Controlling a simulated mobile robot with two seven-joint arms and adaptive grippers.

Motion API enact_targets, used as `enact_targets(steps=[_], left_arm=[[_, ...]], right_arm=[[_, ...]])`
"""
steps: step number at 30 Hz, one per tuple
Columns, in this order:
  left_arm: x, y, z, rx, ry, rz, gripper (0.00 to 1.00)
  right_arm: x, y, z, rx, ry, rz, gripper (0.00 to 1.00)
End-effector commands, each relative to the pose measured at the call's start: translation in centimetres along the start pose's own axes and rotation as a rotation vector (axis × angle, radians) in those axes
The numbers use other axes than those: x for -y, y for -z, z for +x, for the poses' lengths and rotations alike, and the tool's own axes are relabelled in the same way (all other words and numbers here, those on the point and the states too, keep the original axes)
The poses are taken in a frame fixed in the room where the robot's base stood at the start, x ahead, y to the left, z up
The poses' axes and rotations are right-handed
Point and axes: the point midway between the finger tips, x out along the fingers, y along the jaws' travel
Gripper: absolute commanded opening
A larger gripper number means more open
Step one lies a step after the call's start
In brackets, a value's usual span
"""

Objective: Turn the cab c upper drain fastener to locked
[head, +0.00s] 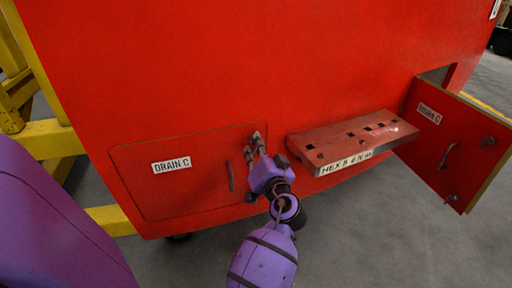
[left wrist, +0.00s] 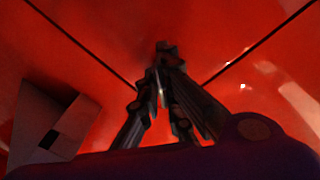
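The red DRAIN C door (head: 195,195) is shut flush in the red cab front. My left gripper (head: 257,137) is at the door's upper right corner, with its fingers pointing at the panel. In the left wrist view the fingers (left wrist: 162,88) come close together around a small dark fastener (left wrist: 166,48) where the panel seams meet. It looks like the upper drain fastener. The fingertips hide much of it, so its turn angle cannot be read. A lower dark fastener (head: 250,197) shows at the door's lower right. My right gripper is not in view.
The door's handle (head: 231,176) is just left of my gripper. A red hex tool shelf (head: 350,140) sticks out close on the right. Beyond it another labelled door (head: 455,150) stands open. Yellow railing (head: 50,138) is at left; grey floor is clear below.

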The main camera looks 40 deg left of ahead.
Motion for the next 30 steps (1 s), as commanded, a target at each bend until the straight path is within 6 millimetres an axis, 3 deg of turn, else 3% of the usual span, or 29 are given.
enact_targets(steps=[18,30], left_arm=[[0.3,0.3,0.0,-0.002,0.000,0.584,0.00],[0.3,0.3,0.0,-0.001,0.001,0.879,0.00]], right_arm=[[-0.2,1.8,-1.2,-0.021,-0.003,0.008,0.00],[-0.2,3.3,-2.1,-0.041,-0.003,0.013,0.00]])
